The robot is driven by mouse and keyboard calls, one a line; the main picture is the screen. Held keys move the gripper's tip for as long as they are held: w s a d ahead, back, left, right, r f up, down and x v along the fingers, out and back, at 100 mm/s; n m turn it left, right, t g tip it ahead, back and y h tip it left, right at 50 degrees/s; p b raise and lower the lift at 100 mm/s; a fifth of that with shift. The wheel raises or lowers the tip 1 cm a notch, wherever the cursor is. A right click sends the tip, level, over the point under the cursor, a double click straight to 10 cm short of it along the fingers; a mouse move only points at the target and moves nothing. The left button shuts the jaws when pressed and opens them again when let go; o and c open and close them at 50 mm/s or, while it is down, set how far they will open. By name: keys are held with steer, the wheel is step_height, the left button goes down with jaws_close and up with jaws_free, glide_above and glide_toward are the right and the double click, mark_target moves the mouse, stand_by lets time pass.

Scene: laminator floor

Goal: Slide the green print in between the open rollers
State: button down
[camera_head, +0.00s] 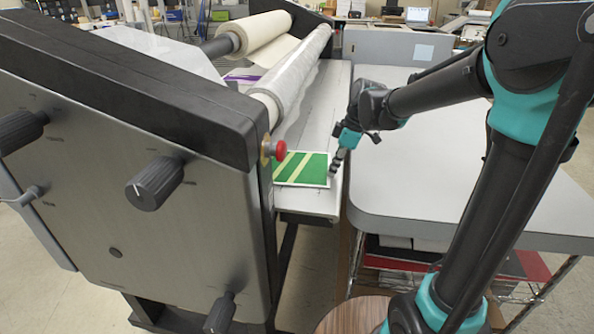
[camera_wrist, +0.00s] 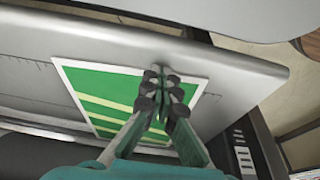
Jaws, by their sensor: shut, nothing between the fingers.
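The green print (camera_head: 301,168) has pale diagonal stripes and a white border. It lies flat on the laminator's grey feed table (camera_head: 313,205), near the end with the red button. Its left part is hidden behind the machine's side housing in the head view. In the wrist view the print (camera_wrist: 108,88) lies beneath my fingers. My gripper (camera_head: 333,171) is shut and empty, its tips over the print's right edge; the wrist view shows the fingertips (camera_wrist: 161,78) together near that edge. I cannot tell whether they touch it. The clear-wrapped roller (camera_head: 290,85) is above the table; the roller gap is hidden.
The laminator's dark side housing (camera_head: 150,90) with black knobs and a red button (camera_head: 280,150) stands at the left. A grey worktable (camera_head: 450,195) stands right of the feed table, its top clear near me. A white film roll (camera_head: 262,37) is behind.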

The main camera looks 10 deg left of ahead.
mark_target(321, 172)
steer(key=shift+a, duration=0.25)
steer(key=shift+d, duration=0.25)
stand_by(0.4)
steer(key=shift+w, duration=0.2)
steer(key=shift+w, duration=0.35)
steer(key=shift+a, duration=1.45)
stand_by(0.4)
steer(key=shift+d, duration=0.6)
stand_by(0.6)
steer(key=shift+v, duration=3.15)
steer(key=shift+d, duration=0.1)
